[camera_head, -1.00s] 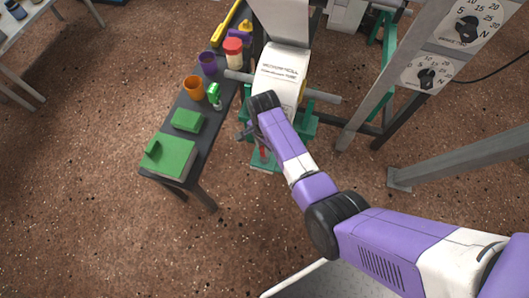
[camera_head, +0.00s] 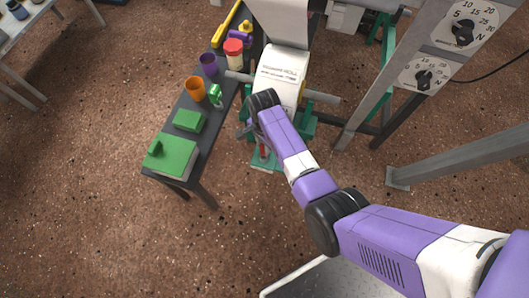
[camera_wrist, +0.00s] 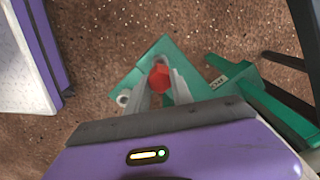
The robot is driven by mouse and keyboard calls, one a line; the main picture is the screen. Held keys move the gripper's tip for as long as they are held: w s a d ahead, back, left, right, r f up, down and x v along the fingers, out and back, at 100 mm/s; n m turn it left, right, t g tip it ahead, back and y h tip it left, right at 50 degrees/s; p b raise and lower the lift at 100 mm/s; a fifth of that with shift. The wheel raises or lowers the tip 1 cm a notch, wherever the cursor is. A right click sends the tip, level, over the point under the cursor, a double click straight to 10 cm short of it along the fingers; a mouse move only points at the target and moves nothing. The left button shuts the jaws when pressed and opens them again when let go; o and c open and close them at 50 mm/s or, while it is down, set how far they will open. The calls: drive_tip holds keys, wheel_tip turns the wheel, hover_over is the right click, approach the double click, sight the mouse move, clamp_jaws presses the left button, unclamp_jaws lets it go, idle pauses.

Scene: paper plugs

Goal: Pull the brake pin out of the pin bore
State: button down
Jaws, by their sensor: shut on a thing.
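The brake pin shows as a red head (camera_wrist: 159,78) between the two grey fingers of my gripper (camera_wrist: 160,86) in the wrist view. The fingers are shut on it. In the head view a bit of red (camera_head: 264,152) shows below my wrist, and my gripper (camera_head: 255,137) is mostly hidden behind the arm. A green stand (camera_wrist: 150,62) lies under the pin, with a pale round tube end (camera_wrist: 124,98) to the left of the fingers. The pin's shank and the pin bore are hidden, so I cannot tell how deep the pin sits.
A white paper roll (camera_head: 284,72) on a grey bar is just beyond my wrist. A dark bench (camera_head: 203,150) to the left holds green blocks, cups and a red-lidded jar (camera_head: 234,52). Grey frame posts with dials (camera_head: 424,80) stand right. The floor at lower left is clear.

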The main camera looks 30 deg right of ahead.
drive_tip(key=shift+r+p, duration=1.3)
drive_tip(key=shift+r, duration=0.05)
